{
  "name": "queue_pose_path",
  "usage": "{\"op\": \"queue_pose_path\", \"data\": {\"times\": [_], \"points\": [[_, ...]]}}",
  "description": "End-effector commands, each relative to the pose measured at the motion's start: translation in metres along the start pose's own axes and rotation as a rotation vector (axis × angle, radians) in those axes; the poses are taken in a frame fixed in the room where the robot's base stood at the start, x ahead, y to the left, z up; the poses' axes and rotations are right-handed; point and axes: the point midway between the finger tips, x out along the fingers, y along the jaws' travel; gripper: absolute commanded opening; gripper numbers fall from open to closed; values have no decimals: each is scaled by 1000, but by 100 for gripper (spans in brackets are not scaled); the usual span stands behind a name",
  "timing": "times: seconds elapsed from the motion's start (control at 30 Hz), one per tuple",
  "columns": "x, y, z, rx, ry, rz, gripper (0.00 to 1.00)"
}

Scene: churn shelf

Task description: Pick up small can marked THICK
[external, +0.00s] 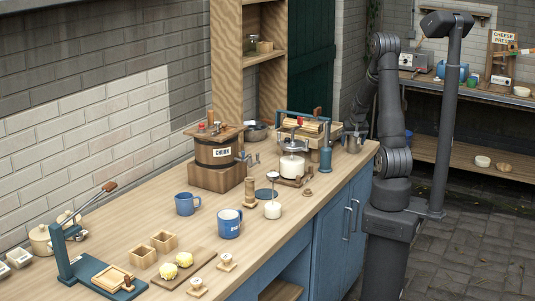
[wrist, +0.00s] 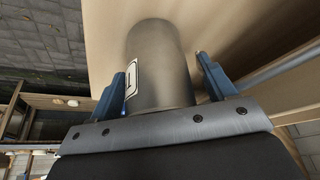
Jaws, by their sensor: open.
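A grey metal can (wrist: 158,88) with a white label at its left side stands between the fingers of my gripper (wrist: 167,58) in the wrist view. Only part of the label shows, with what looks like a letter T; the full word cannot be read. The blue fingers are open on either side of the can, and a gap shows at the right finger. In the external view a small grey can (external: 352,141) is at the far right end of the wooden counter (external: 130,215), by the end of my arm, where my fingers are hard to make out.
A blue-posted press (external: 325,157) and a glass jar (external: 292,166) stand left of the can. A wooden churn (external: 216,152), blue mugs (external: 229,223) and small wooden boxes (external: 143,257) are further along. The counter's front edge is close to my arm.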

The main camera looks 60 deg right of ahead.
Motion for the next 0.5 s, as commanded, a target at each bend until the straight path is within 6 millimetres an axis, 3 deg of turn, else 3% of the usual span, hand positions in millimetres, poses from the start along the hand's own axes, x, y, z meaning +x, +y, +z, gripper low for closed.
{"op": "queue_pose_path", "data": {"times": [0.1, 0.33, 0.5], "points": [[0, 0, 0, 0, 0, 0, 72], [0, 0, 0, 0, 0, 0, 27], [-1, 0, 0, 0, 1, 0, 26]]}}
